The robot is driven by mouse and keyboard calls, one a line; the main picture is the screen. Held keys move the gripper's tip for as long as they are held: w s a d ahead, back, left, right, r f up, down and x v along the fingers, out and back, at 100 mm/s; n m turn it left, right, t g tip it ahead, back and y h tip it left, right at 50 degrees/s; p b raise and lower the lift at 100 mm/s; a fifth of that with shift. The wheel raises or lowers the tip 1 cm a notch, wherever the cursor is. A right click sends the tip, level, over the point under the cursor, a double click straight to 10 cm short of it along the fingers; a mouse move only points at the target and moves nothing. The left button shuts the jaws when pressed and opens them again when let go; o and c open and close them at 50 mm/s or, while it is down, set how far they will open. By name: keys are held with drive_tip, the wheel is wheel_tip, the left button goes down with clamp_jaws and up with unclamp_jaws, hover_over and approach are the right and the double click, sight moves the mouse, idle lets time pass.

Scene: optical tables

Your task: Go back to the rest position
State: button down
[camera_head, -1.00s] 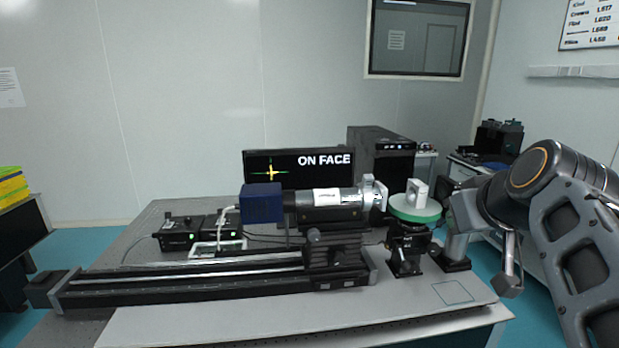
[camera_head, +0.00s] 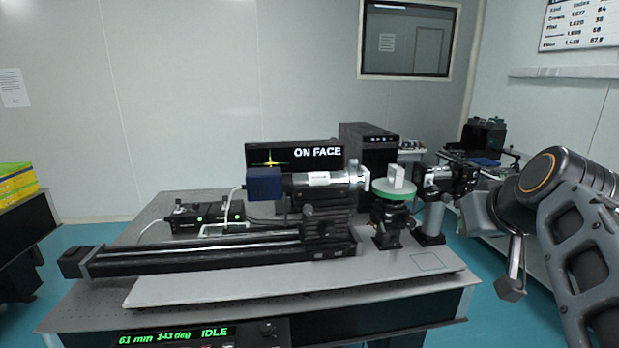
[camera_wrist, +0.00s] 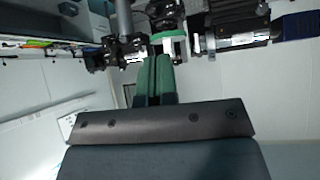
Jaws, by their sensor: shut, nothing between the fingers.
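My gripper (camera_wrist: 155,72) shows in the wrist view as two green fingers lying together, shut and empty. Its fingertips point toward the bench gear, which looks upside down there; I cannot tell the exact gap. In the head view my arm (camera_head: 577,225) is folded at the right edge, clear of the bench, and the fingers cannot be made out. The optical table (camera_head: 85,310) bears a green round stage (camera_head: 394,196) with a pale block (camera_head: 396,176) on it. A silver tube with a blue end box (camera_head: 264,185) faces the stage from the left.
A long black rail (camera_head: 190,260) runs along the table's front left. Another bench (camera_head: 500,172) stands behind right. Blue floor (camera_head: 500,315) is open at the right.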

drive_tip(key=s+a+f+g, duration=0.2)
drive_tip(key=a+f, duration=0.1)
drive_tip(key=f, duration=0.4)
drive_tip(key=s+a+f+g+p, duration=0.1)
drive_tip(key=s+a+f+g, duration=0.1)
drive_tip(key=f, duration=0.6)
drive_tip(key=s+a+f+g+p, duration=0.1)
drive_tip(key=s+a+f, duration=0.3)
drive_tip(key=f, duration=0.4)
drive_tip(key=shift+a+f+n+g, duration=0.2)
drive_tip(key=shift+a+n+g, duration=0.25)
drive_tip(key=shift+a, duration=0.45)
